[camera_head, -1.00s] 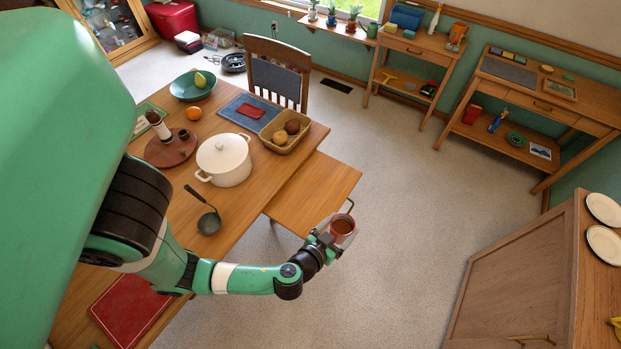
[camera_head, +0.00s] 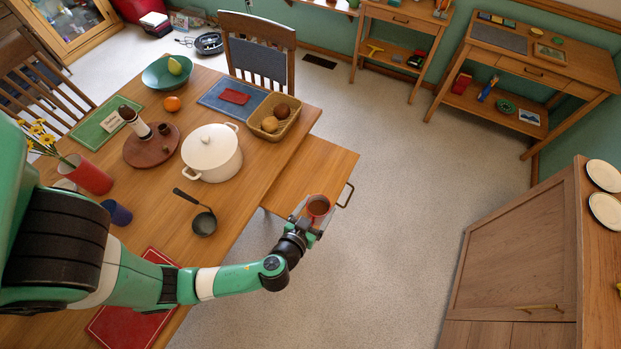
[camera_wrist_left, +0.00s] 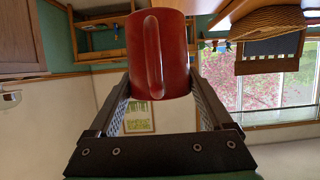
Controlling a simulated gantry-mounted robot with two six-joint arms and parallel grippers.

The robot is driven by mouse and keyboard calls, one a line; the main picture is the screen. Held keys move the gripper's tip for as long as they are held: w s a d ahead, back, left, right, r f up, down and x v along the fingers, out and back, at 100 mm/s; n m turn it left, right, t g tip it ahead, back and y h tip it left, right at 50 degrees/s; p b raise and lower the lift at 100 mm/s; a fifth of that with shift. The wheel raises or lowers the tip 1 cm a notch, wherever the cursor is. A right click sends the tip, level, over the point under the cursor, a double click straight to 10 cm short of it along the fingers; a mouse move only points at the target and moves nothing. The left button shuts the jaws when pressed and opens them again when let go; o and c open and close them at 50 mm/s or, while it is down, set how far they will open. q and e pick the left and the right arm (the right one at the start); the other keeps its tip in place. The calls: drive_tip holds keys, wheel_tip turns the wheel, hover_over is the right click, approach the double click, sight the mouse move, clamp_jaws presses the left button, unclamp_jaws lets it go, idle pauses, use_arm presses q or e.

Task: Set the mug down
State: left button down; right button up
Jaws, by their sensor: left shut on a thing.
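A red mug (camera_head: 318,206) with brown contents is held by my left gripper (camera_head: 310,217). It appears upright in the head view, overlapping the near right corner of a pull-out wooden leaf or drawer (camera_head: 318,168) at the table's side. I cannot tell its height above it. In the left wrist view the mug (camera_wrist_left: 158,55) sits between the two fingers of the gripper (camera_wrist_left: 158,100), its handle facing the camera. The wooden table (camera_head: 235,200) lies to the left. My right gripper is not in view.
A wooden cabinet (camera_head: 515,250) stands at the right. Open floor (camera_head: 400,190) lies between.

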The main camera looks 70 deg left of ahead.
sight(312, 203)
use_arm(q)
drive_tip(key=a+f+b, duration=0.1)
drive_tip(key=b, duration=0.1)
drive_tip(key=a+f+b, duration=0.1)
drive_tip(key=a+b, duration=0.1)
drive_tip(key=b, duration=0.1)
drive_tip(key=w+a+f+b, duration=0.1)
drive_tip(key=b, duration=0.2)
drive_tip(key=shift+a, duration=0.15)
drive_tip(key=w+a+f+b, duration=0.1)
drive_tip(key=a+f, duration=0.2)
drive_tip(key=w+a+f+b, duration=0.1)
drive_tip(key=a+f, duration=0.2)
drive_tip(key=a+f+b, duration=0.1)
drive_tip(key=a+f, duration=0.2)
drive_tip(key=f, duration=0.1)
drive_tip(key=shift+w+a, duration=0.15)
drive_tip(key=shift+w, duration=0.25)
drive_tip(key=shift+f, duration=0.2)
unclamp_jaws()
